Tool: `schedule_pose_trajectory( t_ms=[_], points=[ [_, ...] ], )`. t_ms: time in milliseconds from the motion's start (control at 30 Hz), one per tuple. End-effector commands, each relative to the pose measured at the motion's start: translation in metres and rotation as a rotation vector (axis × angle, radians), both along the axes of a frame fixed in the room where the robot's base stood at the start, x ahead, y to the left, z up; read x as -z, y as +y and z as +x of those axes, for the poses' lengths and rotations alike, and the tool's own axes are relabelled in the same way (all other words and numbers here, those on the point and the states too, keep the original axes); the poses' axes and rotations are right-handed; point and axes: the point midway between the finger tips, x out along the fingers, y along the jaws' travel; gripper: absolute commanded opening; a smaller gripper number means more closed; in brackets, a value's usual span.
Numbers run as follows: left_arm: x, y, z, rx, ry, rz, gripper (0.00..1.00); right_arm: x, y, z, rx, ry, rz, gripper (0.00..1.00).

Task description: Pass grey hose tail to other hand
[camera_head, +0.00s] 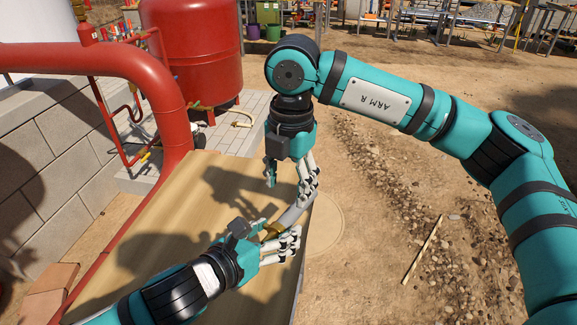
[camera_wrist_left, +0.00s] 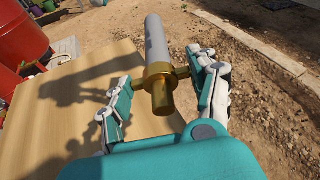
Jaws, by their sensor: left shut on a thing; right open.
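The grey hose tail (camera_head: 294,214) is a short grey tube with a brass fitting at its near end. It also shows in the left wrist view, with the grey tube (camera_wrist_left: 155,42) pointing away and the brass fitting (camera_wrist_left: 160,88) towards me. My left gripper (camera_head: 277,234) is shut on it at the brass end, above the table's right edge. My right gripper (camera_head: 290,184) points down from above, open, its fingers near the far end of the grey tube. Whether its right-hand finger touches the tube, I cannot tell.
The wooden table (camera_head: 160,225) below is bare apart from shadows. A red pipe (camera_head: 168,95) bends down along its left side, beside a block wall (camera_head: 50,150). A red tank (camera_head: 195,50) stands behind. Open dirt ground (camera_head: 450,225) lies to the right.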

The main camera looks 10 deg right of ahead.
Motion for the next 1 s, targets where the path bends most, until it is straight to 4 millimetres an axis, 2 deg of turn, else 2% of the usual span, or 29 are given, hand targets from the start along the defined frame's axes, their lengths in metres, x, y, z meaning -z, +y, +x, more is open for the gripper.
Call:
schedule_pose_trajectory(
  t_ms=[200,400,567,833,1000],
  points=[
    [-0.001,0.0,0.0,0.001,-0.003,-0.002,0.17,0.043,0.001,0.001,0.0,0.003,0.001,0.55],
    [-0.001,0.0,0.0,0.001,-0.003,-0.002,0.17,0.068,0.002,0.002,0.0,0.002,0.002,0.55],
    [-0.001,0.0,0.0,0.001,-0.003,-0.002,0.17,0.077,0.002,0.002,-0.001,0.002,0.003,0.55],
    [-0.001,0.0,0.0,0.001,-0.003,-0.002,0.17,0.078,0.002,0.002,0.0,0.001,0.003,0.55],
    [-0.001,0.0,0.0,0.001,-0.003,-0.002,0.17,0.078,0.003,0.002,0.0,0.001,0.003,0.34]
  ],
)
